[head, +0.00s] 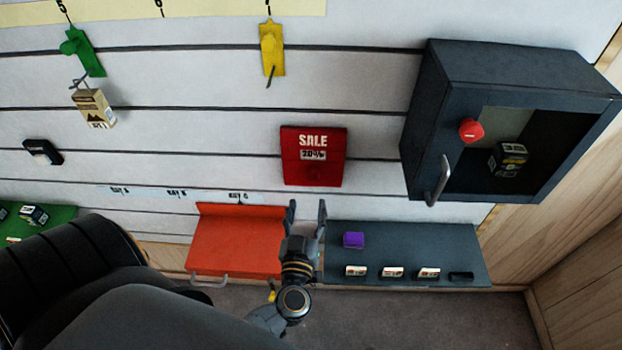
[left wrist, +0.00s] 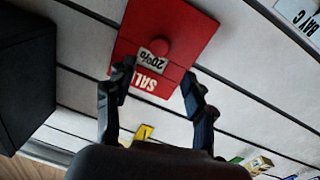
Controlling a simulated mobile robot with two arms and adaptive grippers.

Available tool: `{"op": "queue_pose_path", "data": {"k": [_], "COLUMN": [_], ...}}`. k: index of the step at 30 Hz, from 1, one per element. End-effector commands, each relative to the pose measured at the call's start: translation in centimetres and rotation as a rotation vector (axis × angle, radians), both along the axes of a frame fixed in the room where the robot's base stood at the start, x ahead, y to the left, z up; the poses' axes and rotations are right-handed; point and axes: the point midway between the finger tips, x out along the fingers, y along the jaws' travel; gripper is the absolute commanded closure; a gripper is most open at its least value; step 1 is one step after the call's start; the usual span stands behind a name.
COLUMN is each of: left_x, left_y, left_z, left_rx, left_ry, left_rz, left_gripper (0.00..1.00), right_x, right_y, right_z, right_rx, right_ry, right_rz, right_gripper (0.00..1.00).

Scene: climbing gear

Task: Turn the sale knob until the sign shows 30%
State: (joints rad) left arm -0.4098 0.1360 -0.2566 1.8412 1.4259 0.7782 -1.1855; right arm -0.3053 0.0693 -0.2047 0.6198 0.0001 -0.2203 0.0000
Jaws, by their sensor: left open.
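The red sale sign (head: 313,140) hangs on the slatted wall, with white SALE lettering and a small window that reads 20%. Its round red knob (left wrist: 161,46) shows beside the window in the left wrist view, where the sign (left wrist: 190,30) appears upside down. My left gripper (head: 307,207) is open and empty in the head view, just below the sign. In the left wrist view its fingers (left wrist: 157,80) are spread on either side of the sign's lettering, with the knob beyond the tips. Contact cannot be told. My right gripper is not in view.
An orange-red drawer or shelf (head: 235,240) lies below left of the sign. A dark shelf (head: 460,240) with a purple block (head: 353,240) lies below right. A dark cabinet (head: 425,110) with a red knob (head: 471,130) juts out at right.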

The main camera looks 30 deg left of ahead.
Motion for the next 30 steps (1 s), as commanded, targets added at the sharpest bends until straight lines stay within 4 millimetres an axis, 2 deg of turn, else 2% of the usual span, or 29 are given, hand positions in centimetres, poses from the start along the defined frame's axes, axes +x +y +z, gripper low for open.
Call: {"op": "queue_pose_path", "data": {"k": [1, 6, 12, 18, 25, 26, 30], "left_x": [1.2, 4.3, 6.8, 7.7, 7.8, 7.8, 7.8], "left_y": [0.6, 2.2, 3.5, 4.0, 4.0, 4.0, 4.0], "left_z": [0.3, 0.2, 0.1, 0.0, 0.0, 0.0, 0.0], "left_rx": [0.003, 0.003, 0.002, 0.0, 0.0, 0.0, 0.0], "left_ry": [-0.003, -0.002, -0.001, 0.0, 0.0, 0.0, 0.0], "left_rz": [0.001, -0.002, -0.001, 0.0, 0.0, 0.0, -0.001], "left_gripper": [0.46, 0.46, 0.46, 0.46, 0.46, 0.48, 0.77], "right_x": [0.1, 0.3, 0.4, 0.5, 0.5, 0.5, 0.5], "right_y": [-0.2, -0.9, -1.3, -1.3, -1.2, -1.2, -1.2], "right_z": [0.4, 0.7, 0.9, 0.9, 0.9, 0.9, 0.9], "right_rx": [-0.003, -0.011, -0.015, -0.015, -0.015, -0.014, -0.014], "right_ry": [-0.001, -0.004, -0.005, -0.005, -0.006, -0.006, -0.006], "right_rz": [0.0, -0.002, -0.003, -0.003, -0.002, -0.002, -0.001], "right_gripper": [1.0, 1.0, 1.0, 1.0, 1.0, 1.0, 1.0]}}
